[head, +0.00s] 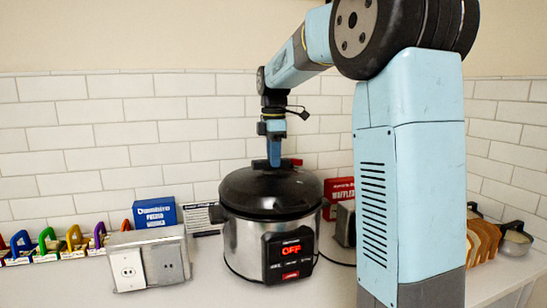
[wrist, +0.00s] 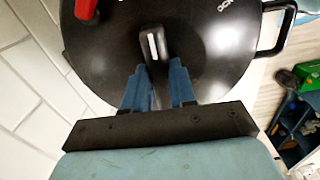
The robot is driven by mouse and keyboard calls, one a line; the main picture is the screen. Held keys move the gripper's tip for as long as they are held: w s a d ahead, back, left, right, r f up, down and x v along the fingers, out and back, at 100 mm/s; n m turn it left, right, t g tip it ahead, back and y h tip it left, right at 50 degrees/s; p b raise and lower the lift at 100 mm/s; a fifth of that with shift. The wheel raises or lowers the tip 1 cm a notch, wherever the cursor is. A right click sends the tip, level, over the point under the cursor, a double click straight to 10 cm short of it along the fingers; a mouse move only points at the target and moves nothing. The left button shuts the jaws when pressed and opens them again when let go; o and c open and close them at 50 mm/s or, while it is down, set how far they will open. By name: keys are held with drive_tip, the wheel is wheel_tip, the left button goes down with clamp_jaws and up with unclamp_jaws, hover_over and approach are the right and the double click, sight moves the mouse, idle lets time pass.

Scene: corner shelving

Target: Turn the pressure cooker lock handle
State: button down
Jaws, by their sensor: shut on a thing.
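The pressure cooker (head: 245,243) stands on the counter, a steel pot with a black lid (head: 240,187) and a front panel reading OFF in red. The black lock handle (wrist: 154,46), with a white mark, rises from the lid in the wrist view. My gripper (head: 273,160) reaches down onto the top of the lid. In the wrist view my gripper (wrist: 156,74) has its two blue fingers on either side of the lower part of the handle, shut on it. In the head view the fingers and arm largely hide the handle.
A steel outlet box (head: 150,262) stands left of the cooker, with a blue box (head: 155,213) behind it. A red waffle box (head: 338,187) is behind right. A red piece (wrist: 86,9) sits on the lid. The tiled wall is close behind.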

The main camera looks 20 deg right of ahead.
drive_tip(key=shift+n, duration=0.4)
drive_tip(key=c, duration=0.9)
unclamp_jaws()
wheel_tip(320, 180, up, 14)
drive_tip(key=shift+w+f, duration=0.1)
drive_tip(key=shift+f, duration=0.05)
